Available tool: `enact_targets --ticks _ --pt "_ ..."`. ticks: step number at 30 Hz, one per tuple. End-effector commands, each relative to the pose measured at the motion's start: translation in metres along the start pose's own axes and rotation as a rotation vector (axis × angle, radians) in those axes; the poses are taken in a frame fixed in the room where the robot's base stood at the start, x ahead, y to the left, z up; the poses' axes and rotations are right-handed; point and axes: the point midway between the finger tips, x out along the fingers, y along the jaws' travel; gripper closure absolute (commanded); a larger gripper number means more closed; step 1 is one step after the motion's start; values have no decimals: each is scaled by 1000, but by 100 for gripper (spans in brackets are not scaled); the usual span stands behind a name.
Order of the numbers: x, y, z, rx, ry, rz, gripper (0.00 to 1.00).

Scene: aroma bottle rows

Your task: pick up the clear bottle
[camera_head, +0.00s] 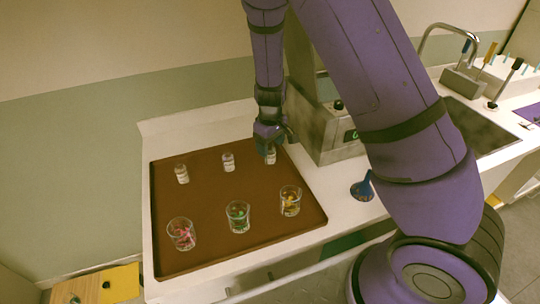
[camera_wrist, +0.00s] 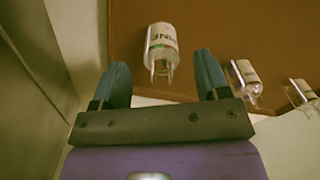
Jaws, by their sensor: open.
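Three small see-through bottles with pale labels stand in the back row on a brown tray (camera_head: 205,235): left bottle (camera_head: 181,174), middle bottle (camera_head: 228,162) and right bottle (camera_head: 271,157). From their looks I cannot tell which one the task calls clear. My gripper (camera_head: 269,147) is over the right bottle and partly hides it. In the wrist view my gripper (camera_wrist: 160,64) is open, with blue fingers spread. One bottle (camera_wrist: 162,45) lines up with the gap, around and just past the fingertips, with nothing gripped. Two more bottles (camera_wrist: 244,78) (camera_wrist: 303,94) show at right.
Three glasses with pink (camera_head: 181,234), green (camera_head: 238,216) and yellow (camera_head: 290,201) contents stand in the tray's front row. A grey machine (camera_head: 325,130) stands close right of my gripper. A blue funnel-like item (camera_head: 363,187) is on the white counter.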

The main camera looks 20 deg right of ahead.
Motion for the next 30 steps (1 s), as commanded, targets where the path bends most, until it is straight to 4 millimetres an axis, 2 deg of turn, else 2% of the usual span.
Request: enact_targets --ticks 3,7,16,17,23,24,30 --pt "18 -1 -1 0 -4 -1 31" --pt "30 -1 -1 0 -2 0 31" --pt "34 -1 -1 0 0 -1 31" --pt "34 -1 -1 0 0 -1 36" --pt "34 -1 -1 0 0 -1 82" --pt "34 -1 -1 0 0 -1 85" --pt "34 -1 -1 0 0 0 85"
